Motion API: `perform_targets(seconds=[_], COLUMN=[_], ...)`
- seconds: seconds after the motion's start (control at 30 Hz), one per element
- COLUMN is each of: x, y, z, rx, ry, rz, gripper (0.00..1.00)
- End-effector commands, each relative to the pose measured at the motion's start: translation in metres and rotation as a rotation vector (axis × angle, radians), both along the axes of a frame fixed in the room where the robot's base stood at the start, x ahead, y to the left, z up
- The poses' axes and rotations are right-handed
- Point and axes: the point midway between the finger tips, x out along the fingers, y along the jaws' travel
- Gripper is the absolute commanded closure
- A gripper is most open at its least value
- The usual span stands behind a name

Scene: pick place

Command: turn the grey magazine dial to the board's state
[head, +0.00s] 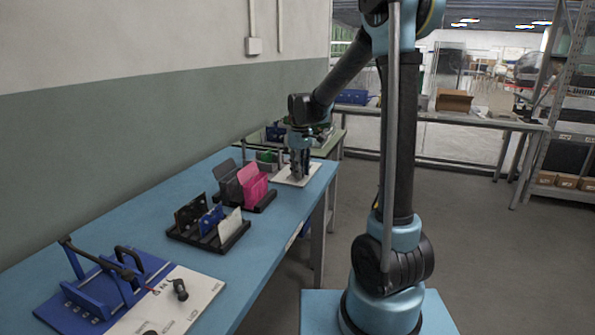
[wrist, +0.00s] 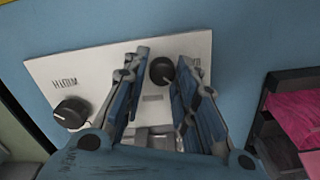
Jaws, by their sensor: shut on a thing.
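A white panel (wrist: 75,72) lies on the blue table and carries two dark round dials. One dial (wrist: 162,71) is between the fingers of my gripper (wrist: 164,62), which is shut on it. The other dial (wrist: 72,112) is on the left of the wrist view, apart from the fingers. Lettering beside it is too blurred to read. In the head view my gripper (head: 299,174) points down over the white panel (head: 314,171) at the table's far end. I cannot read which dial belongs to the grey magazine. The dial's pointer setting is not clear.
A grey and pink holder (head: 253,186) stands just nearer than the panel. A black rack (head: 210,236) with upright plates follows. A blue fixture board (head: 65,312) and another white panel (head: 205,290) with a dark knob lie at the near end. A wall runs along the left.

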Motion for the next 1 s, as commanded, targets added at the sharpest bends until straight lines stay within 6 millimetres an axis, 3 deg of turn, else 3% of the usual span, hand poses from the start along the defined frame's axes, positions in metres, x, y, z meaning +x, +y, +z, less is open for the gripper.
perform_targets(seconds=[0.03, 0.07, 0.13, 0.57, 1.0], x=[0.005, 0.005, 0.004, 0.001, 0.004], y=[-0.002, -0.002, -0.002, 0.0, 0.0], z=[0.001, 0.001, 0.001, 0.005, 0.073], rx=[-0.004, -0.004, -0.004, -0.001, -0.001], ry=[-0.009, -0.009, -0.007, -0.003, -0.003], rz=[-0.004, -0.004, -0.004, -0.001, -0.002], gripper=[0.97, 0.71, 0.56, 0.56, 0.56])
